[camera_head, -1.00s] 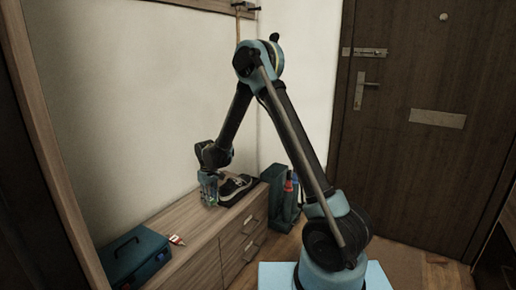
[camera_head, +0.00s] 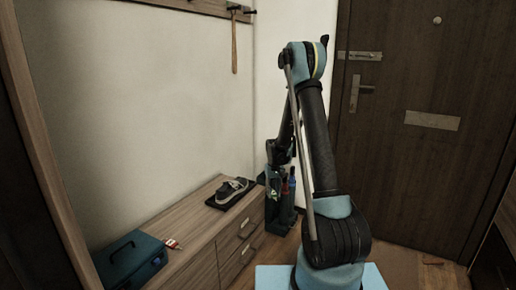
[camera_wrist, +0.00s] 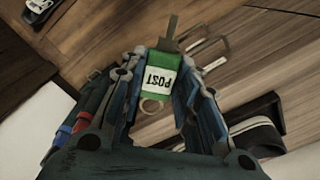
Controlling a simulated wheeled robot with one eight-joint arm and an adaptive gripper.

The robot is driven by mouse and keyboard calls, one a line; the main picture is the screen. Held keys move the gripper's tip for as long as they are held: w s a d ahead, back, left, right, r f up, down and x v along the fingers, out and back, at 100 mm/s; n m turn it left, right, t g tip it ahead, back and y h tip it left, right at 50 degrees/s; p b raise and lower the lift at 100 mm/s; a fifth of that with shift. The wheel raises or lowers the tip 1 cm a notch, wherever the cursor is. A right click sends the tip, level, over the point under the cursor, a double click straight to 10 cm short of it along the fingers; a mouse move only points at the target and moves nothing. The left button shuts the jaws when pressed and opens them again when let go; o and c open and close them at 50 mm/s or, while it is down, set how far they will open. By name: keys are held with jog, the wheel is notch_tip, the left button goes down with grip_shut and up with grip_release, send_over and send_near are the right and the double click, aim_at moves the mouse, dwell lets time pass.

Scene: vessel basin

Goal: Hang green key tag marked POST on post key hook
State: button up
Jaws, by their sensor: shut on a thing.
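The green key tag (camera_wrist: 160,68) has a white label reading POST, upside down in the wrist view. My gripper (camera_wrist: 163,84) is shut on it, with blue fingers on both sides. A pale ring (camera_wrist: 151,107) shows at the tag's palm-side end, and a flat grey-brown piece, perhaps a key, at the other. In the head view my gripper (camera_head: 273,187) hangs low in front of the teal stand, right of the cabinet; the tag is too small to make out clearly there. Dark hooks (camera_head: 237,9) sit on the wall rail at the top; which one is the post key hook is not readable.
A long wooden-handled item (camera_head: 235,48) hangs from the rail. The cabinet (camera_head: 200,222) carries a shoe (camera_head: 234,187) on a dark tray, a teal box (camera_head: 130,260) and a small red-and-white item (camera_head: 173,244). A teal stand (camera_head: 283,217) holds upright items. The door (camera_head: 415,165) is at the right.

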jog(key=d+m, duration=0.2)
jog(key=d, duration=0.9)
jog(key=shift+s+f+m, duration=0.15)
jog(key=shift+s+m, duration=0.15)
jog(key=shift+s, duration=0.1)
dwell(0.4)
